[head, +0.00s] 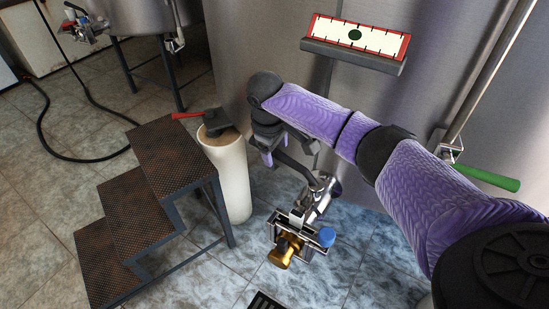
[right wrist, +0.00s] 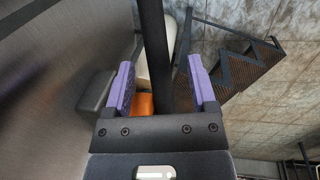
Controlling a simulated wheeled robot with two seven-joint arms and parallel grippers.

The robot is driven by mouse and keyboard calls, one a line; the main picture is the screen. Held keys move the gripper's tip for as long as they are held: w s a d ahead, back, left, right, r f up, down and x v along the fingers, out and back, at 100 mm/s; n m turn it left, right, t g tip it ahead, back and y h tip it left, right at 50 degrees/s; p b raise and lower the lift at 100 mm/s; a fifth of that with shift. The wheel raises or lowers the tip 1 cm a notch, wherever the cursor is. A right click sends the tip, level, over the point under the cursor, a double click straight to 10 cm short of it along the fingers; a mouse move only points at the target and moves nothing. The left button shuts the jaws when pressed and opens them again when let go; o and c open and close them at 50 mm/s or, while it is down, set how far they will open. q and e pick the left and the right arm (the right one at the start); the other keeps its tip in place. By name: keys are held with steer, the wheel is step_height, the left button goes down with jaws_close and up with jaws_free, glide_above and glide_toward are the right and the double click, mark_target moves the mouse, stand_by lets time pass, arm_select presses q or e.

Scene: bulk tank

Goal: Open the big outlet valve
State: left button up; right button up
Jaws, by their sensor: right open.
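The big outlet valve (head: 318,197) is a shiny metal fitting low on the steel tank. A dark grey bent lever (head: 296,165) rises from it toward my right gripper (head: 272,151). My right gripper is open, with its two purple fingers pointing down near the lever's upper end. In the right wrist view, a dark bar (right wrist: 155,50), which looks like this lever, runs between the open fingers of the gripper (right wrist: 159,85). I cannot tell whether either finger touches it. An orange piece (right wrist: 143,104) shows beside the bar. My left gripper is not in view.
A smaller assembly with a blue knob (head: 327,236) and brass end (head: 283,252) sits below the valve. A white cylinder (head: 228,180) carries a red-handled mallet (head: 213,121). Metal steps (head: 125,212) stand left. A green handle (head: 487,177) is at right, a gauge (head: 355,36) above.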

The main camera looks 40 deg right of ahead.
step_height(320, 180, down, 2)
steer(key=shift+d, duration=0.15)
steer(key=shift+r, duration=0.1)
jaws_close()
stand_by(0.8)
stand_by(0.3)
